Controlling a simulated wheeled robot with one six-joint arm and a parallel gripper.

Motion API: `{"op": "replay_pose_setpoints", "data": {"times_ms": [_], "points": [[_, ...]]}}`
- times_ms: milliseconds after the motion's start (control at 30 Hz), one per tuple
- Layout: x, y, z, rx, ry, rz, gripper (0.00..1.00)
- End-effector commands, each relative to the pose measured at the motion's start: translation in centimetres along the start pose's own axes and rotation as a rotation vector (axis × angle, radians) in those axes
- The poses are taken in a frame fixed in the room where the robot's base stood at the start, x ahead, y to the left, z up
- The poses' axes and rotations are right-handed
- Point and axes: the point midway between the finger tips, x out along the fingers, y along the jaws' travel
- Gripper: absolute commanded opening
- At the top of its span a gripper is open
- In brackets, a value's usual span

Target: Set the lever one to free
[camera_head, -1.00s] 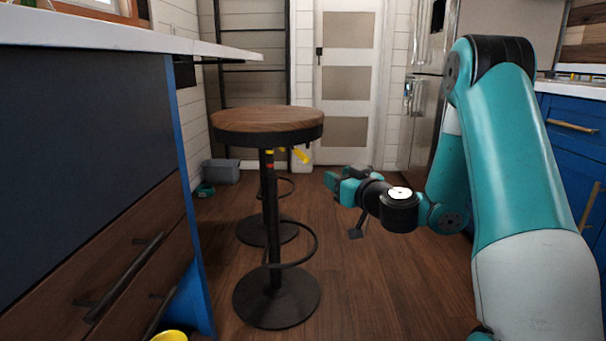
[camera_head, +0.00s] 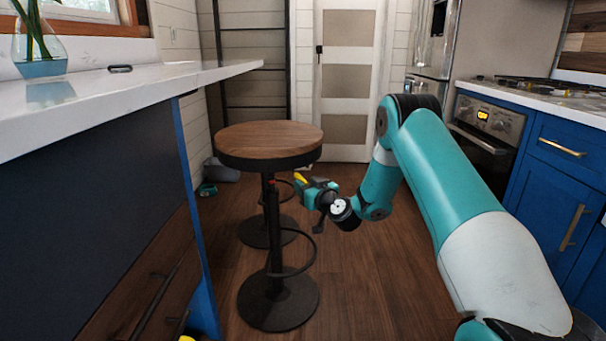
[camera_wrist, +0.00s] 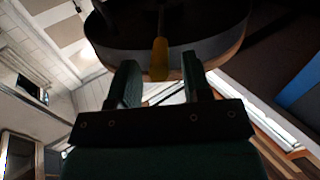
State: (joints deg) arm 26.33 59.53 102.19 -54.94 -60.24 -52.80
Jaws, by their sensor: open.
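A wooden-topped bar stool (camera_head: 268,137) stands in the middle of the head view. A yellow lever (camera_head: 300,178) shows below its seat, partly hidden by my gripper. In the wrist view the lever (camera_wrist: 160,57) hangs from the dark underside of the seat (camera_wrist: 205,42), its tip towards me. My gripper (camera_head: 302,188) is open just right of the stool's post, below the seat. In the wrist view the lever's end appears between the two open fingers (camera_wrist: 160,76), with gaps on both sides. I cannot tell how deep it sits between them.
A second stool's base (camera_head: 262,232) stands behind the first. A white counter (camera_head: 130,88) with a glass vase (camera_head: 40,50) is at the left. Blue cabinets (camera_head: 568,170) and an oven (camera_head: 482,140) line the right. A grey bin (camera_head: 220,170) is at the back. Wooden floor lies clear between.

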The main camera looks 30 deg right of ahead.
Motion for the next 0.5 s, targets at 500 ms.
{"op": "replay_pose_setpoints", "data": {"times_ms": [500], "points": [[2.5, 0.0, 0.1, 0.001, -0.001, 0.000, 0.44]]}}
